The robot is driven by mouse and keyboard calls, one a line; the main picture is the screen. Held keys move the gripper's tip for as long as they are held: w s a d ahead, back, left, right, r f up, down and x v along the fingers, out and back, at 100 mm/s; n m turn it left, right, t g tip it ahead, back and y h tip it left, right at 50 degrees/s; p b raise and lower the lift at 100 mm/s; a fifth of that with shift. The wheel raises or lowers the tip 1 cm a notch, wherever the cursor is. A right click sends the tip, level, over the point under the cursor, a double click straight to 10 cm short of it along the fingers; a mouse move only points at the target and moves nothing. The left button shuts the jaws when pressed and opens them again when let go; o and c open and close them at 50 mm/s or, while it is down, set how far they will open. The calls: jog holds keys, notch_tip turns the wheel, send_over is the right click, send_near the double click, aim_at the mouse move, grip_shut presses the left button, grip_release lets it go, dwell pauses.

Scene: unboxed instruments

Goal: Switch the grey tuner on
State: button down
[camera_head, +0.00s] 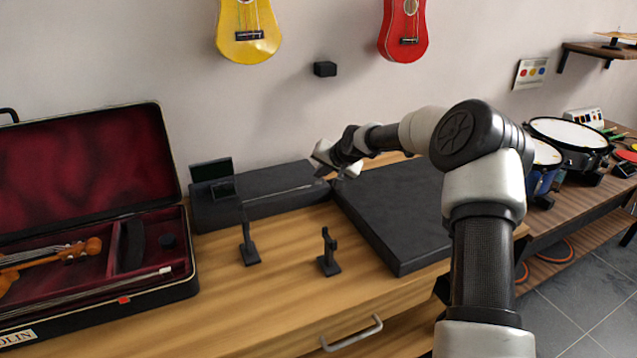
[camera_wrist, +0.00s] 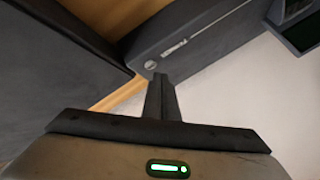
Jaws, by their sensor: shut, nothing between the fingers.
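A dark grey device with a flat greenish screen (camera_head: 211,170), which looks like the tuner, stands at the left end of a long dark case on the wooden top. Part of it shows at the top right corner of the wrist view (camera_wrist: 300,22). I cannot make out its switch or whether it is on. My gripper (camera_head: 322,168) is over the right end of the long case, well to the right of the device. In the wrist view its fingers (camera_wrist: 161,80) are together and empty, with their tips in front of the case's pale round mark.
The long dark case (camera_head: 280,205) lies along the wall. A flat black case (camera_head: 395,220) lies to its right. Two small black stands (camera_head: 248,245) (camera_head: 328,255) are in front. An open violin case (camera_head: 120,285) fills the left. Ukuleles (camera_head: 248,30) hang above.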

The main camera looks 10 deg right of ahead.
jog(key=shift+f, duration=0.1)
dwell(0.5)
jog(key=shift+f+b, duration=0.3)
jog(key=shift+f, duration=0.05)
jog(key=shift+f, duration=0.2)
dwell(0.4)
jog(key=shift+r, duration=0.65)
jog(key=shift+r+p, duration=1.85)
jog(key=shift+r, duration=1.15)
